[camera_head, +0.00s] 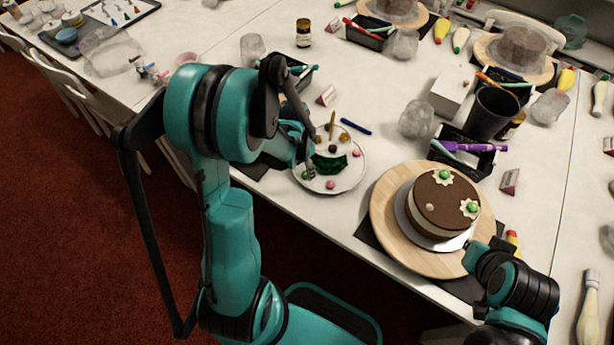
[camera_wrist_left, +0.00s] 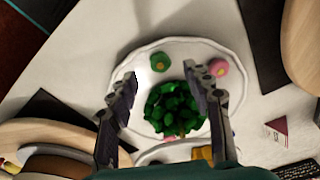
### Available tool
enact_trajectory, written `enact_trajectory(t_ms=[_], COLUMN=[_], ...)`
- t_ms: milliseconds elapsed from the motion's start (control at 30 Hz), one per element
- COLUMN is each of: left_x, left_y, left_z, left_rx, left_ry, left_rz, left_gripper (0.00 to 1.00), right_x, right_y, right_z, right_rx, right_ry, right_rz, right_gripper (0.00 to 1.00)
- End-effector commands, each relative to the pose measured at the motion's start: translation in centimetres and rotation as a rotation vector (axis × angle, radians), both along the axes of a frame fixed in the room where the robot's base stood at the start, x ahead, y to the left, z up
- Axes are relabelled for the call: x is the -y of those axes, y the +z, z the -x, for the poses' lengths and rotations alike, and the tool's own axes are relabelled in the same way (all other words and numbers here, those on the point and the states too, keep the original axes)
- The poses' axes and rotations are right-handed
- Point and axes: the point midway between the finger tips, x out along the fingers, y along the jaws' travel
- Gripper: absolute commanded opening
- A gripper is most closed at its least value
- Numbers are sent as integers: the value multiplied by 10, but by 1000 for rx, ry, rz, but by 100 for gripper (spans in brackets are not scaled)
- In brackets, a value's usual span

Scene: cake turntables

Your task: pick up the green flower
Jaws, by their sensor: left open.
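The green flower (camera_wrist_left: 160,61), with an orange-brown centre, lies on a white scalloped plate (camera_wrist_left: 237,55). In the left wrist view it is near the far rim, just beyond and between the fingertips of my left gripper (camera_wrist_left: 159,74). The gripper is open with nothing held between its fingers. In the head view my left gripper (camera_head: 309,160) is over the left part of the plate (camera_head: 345,187), and the arm partly covers that side. A dark green leafy pile (camera_wrist_left: 175,108) lies nearer the palm. No right gripper fingers show.
A pink flower (camera_wrist_left: 218,67) lies close to the right finger in the left wrist view. A chocolate cake (camera_head: 446,199) stands on a wooden turntable (camera_head: 391,225) to the right. A blue pen (camera_head: 356,127) lies behind the plate. My right arm is beside the turntable.

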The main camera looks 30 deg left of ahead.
Motion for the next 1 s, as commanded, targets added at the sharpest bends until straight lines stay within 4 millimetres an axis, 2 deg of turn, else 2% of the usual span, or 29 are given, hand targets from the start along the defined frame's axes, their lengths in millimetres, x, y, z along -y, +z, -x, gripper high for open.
enact_trajectory(t_ms=[33,167,400,433,567,600,1000], left_x=[0,1,1,1,1,1,1], left_y=[-13,-31,-33,-33,-33,-33,-30], left_z=[0,-2,-2,-2,-2,-2,-2], left_rx=[0,0,0,0,0,0,0], left_ry=[0,0,0,0,1,1,1], left_rz=[0,0,-1,-1,-1,-1,-1], left_gripper=[50,50,50,48,17,14,14], right_x=[0,0,0,0,0,0,0], right_y=[-9,-17,-16,-16,-16,-16,-14], right_z=[0,0,0,0,0,0,0], right_rx=[0,0,0,0,0,0,0], right_ry=[0,0,0,0,0,0,0], right_rz=[0,0,0,0,0,0,0], right_gripper=[0,0,0,0,0,0,0])
